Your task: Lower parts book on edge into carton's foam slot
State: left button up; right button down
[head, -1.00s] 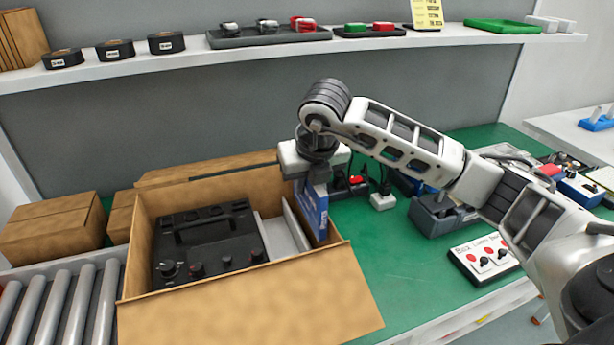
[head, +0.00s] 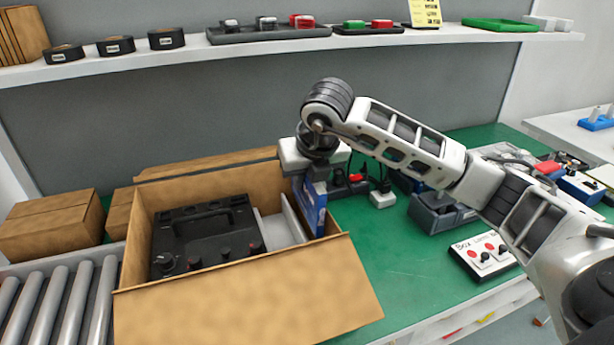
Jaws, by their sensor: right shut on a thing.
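The blue parts book (head: 309,203) hangs on edge below my right gripper (head: 310,172), which is shut on its top. The book is at the right end of the open carton (head: 250,303), its lower part behind the carton's right wall and flap. Inside the carton lies a black device with knobs (head: 207,237). Pale grey foam pieces (head: 281,228) stand between the device and the book. The slot itself is hard to make out, and I cannot tell how deep the book sits. My left gripper is not in view.
Closed cartons (head: 50,228) stand left of the open one, behind a roller conveyor (head: 62,300). A white switch box (head: 485,256), a grey-and-blue fixture (head: 440,212) and a small plug (head: 383,198) sit on the green mat (head: 385,255). A shelf (head: 200,53) runs above.

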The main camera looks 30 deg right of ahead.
aim_at(307, 194)
jog(key=c, duration=1.3)
grip_release()
jog(key=f, duration=0.3)
jog(key=shift+s+a+g, duration=0.4)
jog(key=shift+d, duration=0.2)
jog(key=shift+s+r, duration=0.1)
jog(key=shift+r, duration=0.35)
jog(key=shift+t, duration=0.5)
jog(key=v, duration=0.5)
jog(key=w+v, duration=0.1)
jog(key=v, duration=0.5)
jog(key=r+v, duration=0.1)
jog(key=v, duration=0.5)
jog(key=shift+w+r+p, duration=0.1)
jog(key=shift+w+p, duration=0.2)
jog(key=shift+p, duration=0.05)
